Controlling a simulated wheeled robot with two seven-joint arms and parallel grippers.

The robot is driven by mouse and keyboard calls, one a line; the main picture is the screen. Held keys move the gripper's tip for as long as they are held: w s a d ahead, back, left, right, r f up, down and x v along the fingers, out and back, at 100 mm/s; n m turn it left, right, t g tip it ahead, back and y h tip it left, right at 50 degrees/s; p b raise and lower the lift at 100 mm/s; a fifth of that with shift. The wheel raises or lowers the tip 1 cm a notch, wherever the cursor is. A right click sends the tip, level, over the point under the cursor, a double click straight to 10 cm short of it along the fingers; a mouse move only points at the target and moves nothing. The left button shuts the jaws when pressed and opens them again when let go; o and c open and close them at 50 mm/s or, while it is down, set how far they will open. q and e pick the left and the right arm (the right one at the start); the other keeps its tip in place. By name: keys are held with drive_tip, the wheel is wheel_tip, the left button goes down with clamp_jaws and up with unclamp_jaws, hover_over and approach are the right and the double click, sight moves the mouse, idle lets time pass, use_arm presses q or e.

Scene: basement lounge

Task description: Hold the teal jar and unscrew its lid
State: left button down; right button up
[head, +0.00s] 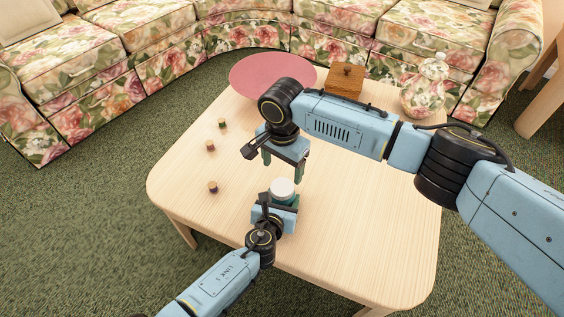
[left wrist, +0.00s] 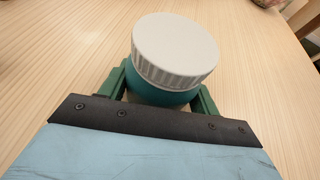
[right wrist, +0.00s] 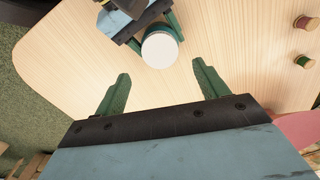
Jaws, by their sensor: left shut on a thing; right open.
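The teal jar (left wrist: 160,97) with its white ribbed lid (left wrist: 175,47) stands upright between the green fingers of my left gripper (left wrist: 160,90), which is shut on the jar body below the lid. In the head view the lid (head: 282,188) is on the jar, over the table. My right gripper (head: 283,172) is open and empty, fingers pointing down, above and slightly beyond the jar. In the right wrist view the lid (right wrist: 159,50) appears ahead of the two spread fingers, not between them. The jar body is mostly hidden by my left gripper in the head view.
The wooden table (head: 340,250) holds several small corks, one of them at the left (head: 213,187). A pink round mat (head: 250,72), a wooden box (head: 346,80) and a floral jar (head: 424,88) stand at the back. A floral sofa (head: 90,80) lies behind. The front right tabletop is clear.

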sight(282, 187)
wheel_tip(282, 187, down, 7)
drive_tip(key=shift+f, duration=0.1)
idle(0.3)
